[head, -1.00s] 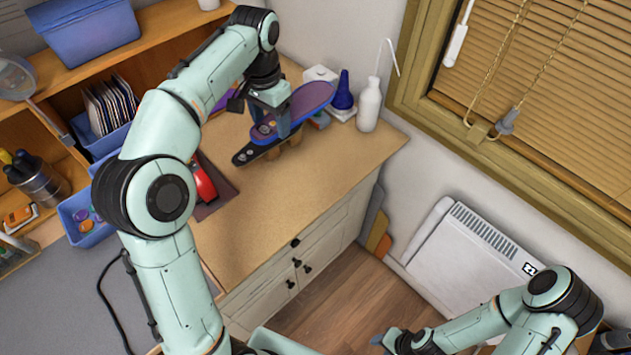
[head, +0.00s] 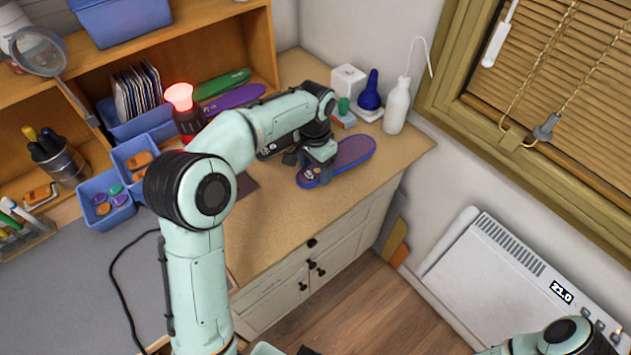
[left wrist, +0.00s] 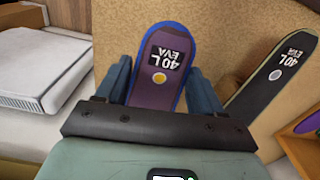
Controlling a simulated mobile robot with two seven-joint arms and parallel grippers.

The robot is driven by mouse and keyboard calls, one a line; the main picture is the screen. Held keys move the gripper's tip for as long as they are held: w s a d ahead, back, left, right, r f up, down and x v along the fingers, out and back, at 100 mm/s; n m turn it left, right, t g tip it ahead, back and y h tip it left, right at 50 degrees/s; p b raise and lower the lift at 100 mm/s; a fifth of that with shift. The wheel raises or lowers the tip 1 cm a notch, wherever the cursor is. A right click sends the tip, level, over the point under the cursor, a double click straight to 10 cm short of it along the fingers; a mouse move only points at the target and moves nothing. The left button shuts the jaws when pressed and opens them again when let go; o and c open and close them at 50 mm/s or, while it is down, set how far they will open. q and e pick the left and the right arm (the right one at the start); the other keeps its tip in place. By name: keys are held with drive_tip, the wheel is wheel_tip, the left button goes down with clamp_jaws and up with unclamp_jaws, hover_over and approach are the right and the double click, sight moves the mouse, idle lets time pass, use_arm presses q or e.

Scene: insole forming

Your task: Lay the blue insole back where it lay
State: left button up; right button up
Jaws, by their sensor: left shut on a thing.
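The blue insole (head: 352,153), purple on top with a blue rim, lies flat at the right of the wooden bench top in the head view. In the left wrist view the blue insole (left wrist: 162,95) shows a "40 L EVA" label and a round yellow dot. My left gripper (head: 318,172) is shut on its near end, with one finger on each side (left wrist: 160,92). I cannot tell whether it touches the bench. A black insole (left wrist: 270,78) with the same label lies beside it, apart. My right gripper is out of view.
A white bottle (head: 397,105), a blue cone-shaped thing (head: 370,92) and a white box (head: 347,82) stand behind the insole. Green (head: 222,84) and purple (head: 235,97) insoles lie on the shelf. A red-lit lamp (head: 179,97) stands left. Bench room in front is clear.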

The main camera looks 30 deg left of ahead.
sight(315, 188)
use_arm(q)
drive_tip(key=shift+f+b, duration=0.3)
drive_tip(key=shift+f, duration=2.5)
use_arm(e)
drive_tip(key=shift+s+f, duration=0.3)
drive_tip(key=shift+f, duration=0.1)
use_arm(q)
drive_tip(key=shift+f, duration=0.15)
drive_tip(key=o, duration=1)
drive_tip(key=shift+o, duration=0.2)
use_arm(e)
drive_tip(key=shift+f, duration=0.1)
use_arm(q)
wheel_tip(315, 188, up, 12)
drive_tip(key=shift+r+p, duration=0.15)
drive_tip(key=shift+p, duration=0.75)
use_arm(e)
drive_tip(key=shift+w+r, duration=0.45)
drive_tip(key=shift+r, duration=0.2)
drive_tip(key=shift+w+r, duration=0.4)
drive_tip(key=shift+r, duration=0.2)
use_arm(q)
drive_tip(key=shift+s, duration=0.1)
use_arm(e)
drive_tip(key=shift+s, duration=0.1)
